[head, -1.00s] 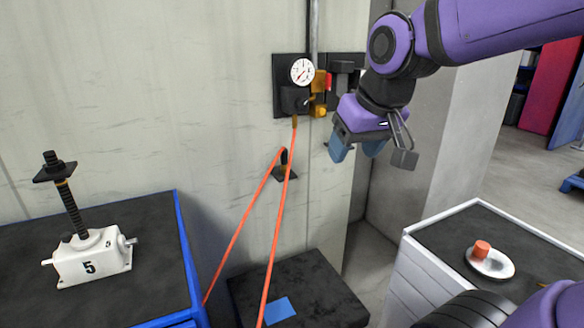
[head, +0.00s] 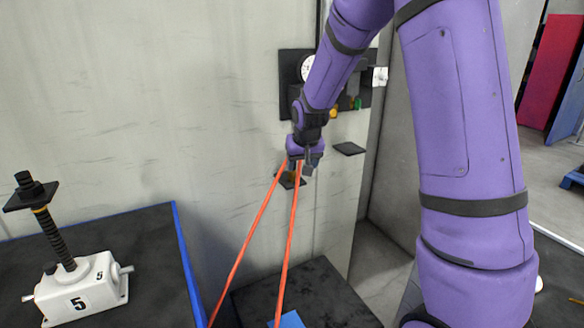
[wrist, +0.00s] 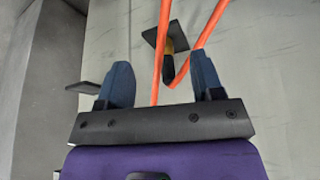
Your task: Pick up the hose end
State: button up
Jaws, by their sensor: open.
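The orange hose (head: 250,225) runs down the wall as two strands, which also show in the wrist view (wrist: 207,28). In the wrist view, one strand reaches a dark, brass-banded piece (wrist: 168,70) at a black wall bracket (wrist: 150,36); this looks like the hose end on its holder, but I cannot tell the two apart clearly. My gripper (wrist: 160,68) is open, with the dark piece and both strands showing between its blue fingers. In the head view my gripper (head: 306,160) is in front of the bracket and covers the hose end. I see no grip on it.
A gauge panel (head: 290,95) is on the wall above, partly behind my arm. A small black plate (head: 349,148) juts out at right. A screw jack marked 5 (head: 88,288) stands on the blue-edged bench at left. A dark low surface (head: 330,290) lies below.

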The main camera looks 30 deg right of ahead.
jog(key=w+d, duration=0.1)
jog(key=w, duration=0.3)
jog(key=w+d, duration=0.1)
jog(key=w, duration=0.3)
jog(key=w+d, duration=0.1)
jog(key=w, duration=0.3)
jog(key=shift+d+f, duration=0.2)
jog(key=shift+f, duration=0.2)
jog(key=x, duration=0.5)
jog(key=c, duration=1.1)
